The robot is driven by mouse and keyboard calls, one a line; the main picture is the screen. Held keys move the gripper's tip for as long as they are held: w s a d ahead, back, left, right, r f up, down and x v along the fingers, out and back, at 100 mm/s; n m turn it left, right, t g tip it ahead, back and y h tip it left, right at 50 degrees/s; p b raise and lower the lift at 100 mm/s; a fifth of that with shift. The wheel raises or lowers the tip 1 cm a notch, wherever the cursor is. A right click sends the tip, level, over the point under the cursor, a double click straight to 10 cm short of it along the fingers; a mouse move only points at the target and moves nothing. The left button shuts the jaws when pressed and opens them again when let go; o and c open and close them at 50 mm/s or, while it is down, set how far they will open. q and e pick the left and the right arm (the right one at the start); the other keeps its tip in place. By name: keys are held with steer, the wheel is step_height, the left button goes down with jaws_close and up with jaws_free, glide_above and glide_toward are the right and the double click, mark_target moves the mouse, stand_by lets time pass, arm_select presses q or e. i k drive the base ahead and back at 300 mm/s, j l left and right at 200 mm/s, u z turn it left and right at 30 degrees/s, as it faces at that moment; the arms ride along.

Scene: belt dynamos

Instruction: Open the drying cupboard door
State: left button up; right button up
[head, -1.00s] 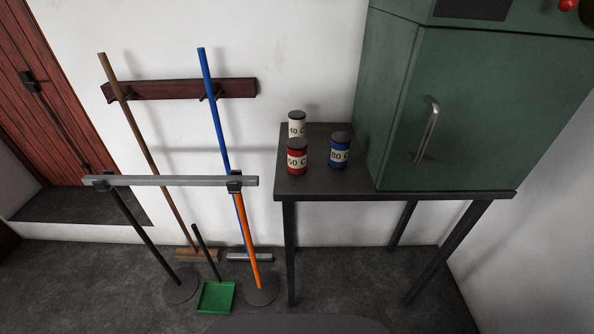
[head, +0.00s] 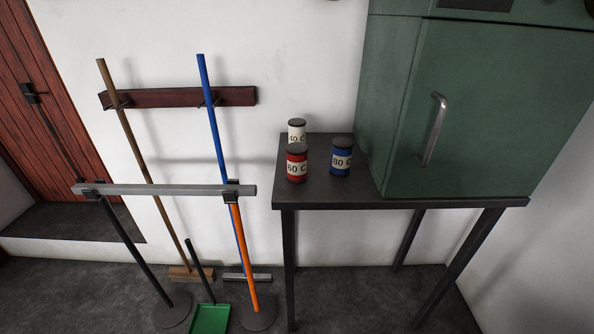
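The drying cupboard (head: 390,100) is a green metal box standing on a dark table at the right of the head view. Its door (head: 490,110) is shut, with a vertical metal bar handle (head: 434,130) near the door's left edge. The cupboard's top and right parts run out of the frame. Neither of my grippers shows in the head view.
On the dark table (head: 330,197), left of the cupboard, stand a white can (head: 297,130), a red can (head: 297,165) and a blue can (head: 341,158). Further left are a grey rail (head: 160,190), brooms on a wall rack (head: 180,97) and a green dustpan (head: 210,319).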

mark_target(488, 109)
steer(key=z, duration=1.25)
